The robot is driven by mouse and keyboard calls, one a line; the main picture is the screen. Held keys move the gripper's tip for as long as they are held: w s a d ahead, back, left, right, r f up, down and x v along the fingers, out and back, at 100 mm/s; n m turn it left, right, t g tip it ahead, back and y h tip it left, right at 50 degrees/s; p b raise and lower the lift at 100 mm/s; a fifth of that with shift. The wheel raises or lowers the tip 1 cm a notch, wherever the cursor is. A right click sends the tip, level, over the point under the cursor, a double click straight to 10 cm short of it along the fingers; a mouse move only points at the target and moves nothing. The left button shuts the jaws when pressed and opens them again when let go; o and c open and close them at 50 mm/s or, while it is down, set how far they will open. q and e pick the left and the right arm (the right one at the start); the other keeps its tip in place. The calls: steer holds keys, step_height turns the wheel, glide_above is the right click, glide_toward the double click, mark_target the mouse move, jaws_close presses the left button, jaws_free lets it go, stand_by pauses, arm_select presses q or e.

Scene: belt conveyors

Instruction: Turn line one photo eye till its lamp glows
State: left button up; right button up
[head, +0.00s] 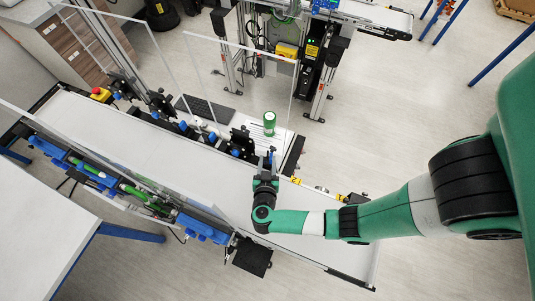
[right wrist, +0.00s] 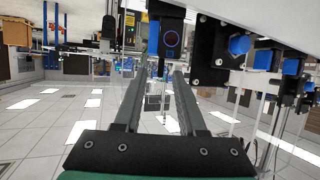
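The fingertips are close to the block's lower end; contact is not clear. In the head view my right gripper (head: 267,172) points at the far rail of the white conveyor belt (head: 216,180), where its arm hides part of the rail. My left gripper is not in view.
Clear panels (head: 245,65) stand upright beyond the belt. A red-and-yellow stop button (head: 101,94) is at the left. Blue-knobbed brackets (right wrist: 239,46) are at the wrist view's right.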

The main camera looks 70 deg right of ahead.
steer(key=shift+x, duration=1.1)
jaws_close()
